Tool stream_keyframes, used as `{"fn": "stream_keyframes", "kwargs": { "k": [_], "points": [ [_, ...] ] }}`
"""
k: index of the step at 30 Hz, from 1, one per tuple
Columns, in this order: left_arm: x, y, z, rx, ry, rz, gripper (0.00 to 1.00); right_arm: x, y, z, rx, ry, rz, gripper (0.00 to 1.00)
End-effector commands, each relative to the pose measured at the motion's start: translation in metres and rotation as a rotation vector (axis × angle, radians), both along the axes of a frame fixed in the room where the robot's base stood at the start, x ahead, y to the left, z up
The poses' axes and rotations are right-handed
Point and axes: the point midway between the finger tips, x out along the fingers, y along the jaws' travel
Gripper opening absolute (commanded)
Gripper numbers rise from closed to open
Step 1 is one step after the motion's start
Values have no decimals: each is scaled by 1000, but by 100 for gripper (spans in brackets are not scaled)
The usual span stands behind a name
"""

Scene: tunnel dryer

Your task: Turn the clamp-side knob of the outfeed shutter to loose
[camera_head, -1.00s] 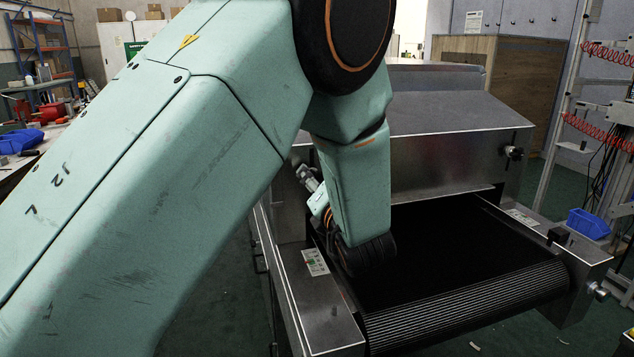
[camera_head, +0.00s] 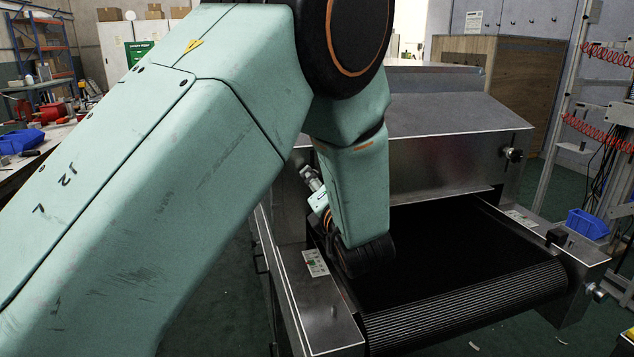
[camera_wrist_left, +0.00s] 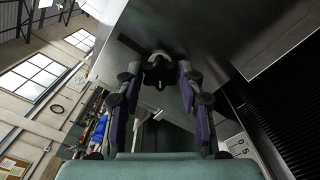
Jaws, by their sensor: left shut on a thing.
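The outfeed shutter is the grey metal hood (camera_head: 440,150) above the mouth of the black belt. In the left wrist view a black knob (camera_wrist_left: 157,74) stands on its metal side face. My left gripper (camera_wrist_left: 160,80) is shut on this knob, with a finger on each side of it. In the head view my left gripper (camera_head: 312,180) shows only in part at the hood's left end, and my forearm and wrist hide the knob there. A second black knob (camera_head: 513,154) is on the hood's right end, with nothing touching it. My right gripper is not in view.
The black conveyor belt (camera_head: 470,265) runs out below the hood between metal side rails. A label (camera_head: 315,263) is on the left rail. A blue bin (camera_head: 588,223) and a metal stand with red coiled hoses (camera_head: 600,135) are at the right.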

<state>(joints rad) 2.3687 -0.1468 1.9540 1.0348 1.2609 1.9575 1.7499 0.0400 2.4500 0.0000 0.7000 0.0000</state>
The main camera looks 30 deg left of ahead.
Motion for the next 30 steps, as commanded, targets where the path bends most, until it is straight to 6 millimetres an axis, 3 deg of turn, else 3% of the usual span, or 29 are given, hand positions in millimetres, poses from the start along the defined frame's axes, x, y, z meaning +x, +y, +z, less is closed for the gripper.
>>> {"fn": "stream_keyframes", "kwargs": {
  "k": [30],
  "points": [
    [0,0,4,624,732,-2,7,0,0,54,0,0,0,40]
  ]
}}
